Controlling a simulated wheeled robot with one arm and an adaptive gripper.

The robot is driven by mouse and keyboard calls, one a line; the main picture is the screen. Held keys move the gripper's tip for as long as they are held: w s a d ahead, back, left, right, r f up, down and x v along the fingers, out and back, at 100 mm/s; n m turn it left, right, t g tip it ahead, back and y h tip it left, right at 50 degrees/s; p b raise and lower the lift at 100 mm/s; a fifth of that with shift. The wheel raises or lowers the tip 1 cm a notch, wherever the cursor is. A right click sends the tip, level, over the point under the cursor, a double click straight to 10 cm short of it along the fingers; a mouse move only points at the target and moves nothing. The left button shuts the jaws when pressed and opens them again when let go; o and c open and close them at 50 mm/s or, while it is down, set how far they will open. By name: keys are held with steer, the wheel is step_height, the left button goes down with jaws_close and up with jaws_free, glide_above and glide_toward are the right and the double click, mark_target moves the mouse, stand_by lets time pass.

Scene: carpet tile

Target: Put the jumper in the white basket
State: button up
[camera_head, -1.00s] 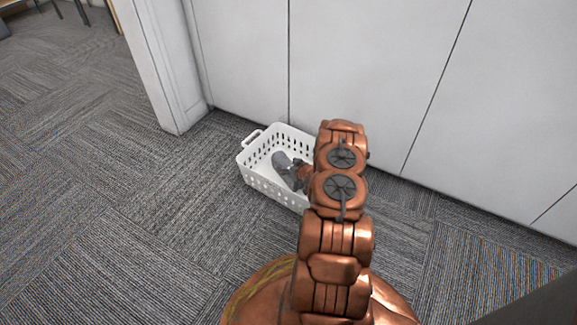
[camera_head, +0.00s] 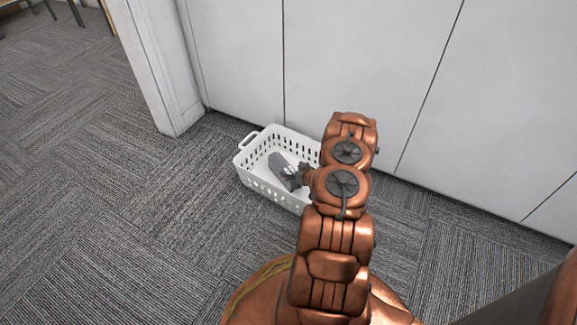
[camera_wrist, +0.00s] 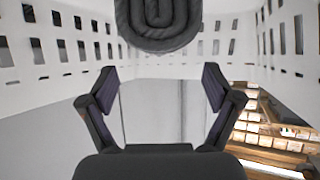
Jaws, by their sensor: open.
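The jumper is a dark grey rolled bundle (camera_wrist: 158,22), with its spiral end at the top of the wrist view. In the head view the grey jumper (camera_head: 279,166) lies inside the white basket (camera_head: 262,187), a rectangular basket with slotted walls. The basket walls (camera_wrist: 60,45) also surround the jumper in the wrist view. My gripper (camera_wrist: 160,85) is open, with nothing between its fingers, and the jumper shows beyond the fingertips, apart from them. In the head view my arm hides the basket's right part, and the gripper is small near the jumper.
The basket stands on grey carpet tile close to a white panelled wall (camera_head: 350,60). A white pillar edge (camera_head: 160,70) juts out behind it to the left. Carpet (camera_head: 120,210) to the left and front is clear. Wooden shelves (camera_wrist: 270,130) show at the right of the wrist view.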

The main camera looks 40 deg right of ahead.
steer(key=shift+s+r, duration=0.2)
steer(key=shift+a+r, duration=0.1)
steer(key=shift+r, duration=0.1)
steer(key=w+a+r+n+g, duration=0.1)
steer(key=w+a+r+g, duration=0.15)
steer(key=r, duration=0.45)
steer(key=w+a+r+g, duration=0.2)
steer(key=a+r+g, duration=0.15)
steer(key=r, duration=0.35)
steer(key=s+a+r+g, duration=0.2)
steer(key=s+a+r, duration=0.2)
steer(key=a+r, duration=0.65)
steer(key=s+a+r+g, duration=0.2)
steer(key=s+a+r, duration=0.4)
steer(key=s, duration=0.5)
steer(key=s+a+r+g+y, duration=0.1)
steer(key=s+a+r+g, duration=0.1)
steer(key=s+a+r, duration=0.4)
steer(key=s+a+r+n+g+y, duration=0.1)
steer(key=s+a+r+g, duration=0.2)
steer(key=s+a, duration=1.1)
step_height(320, 180, up, 3)
steer(key=shift+s, duration=0.85)
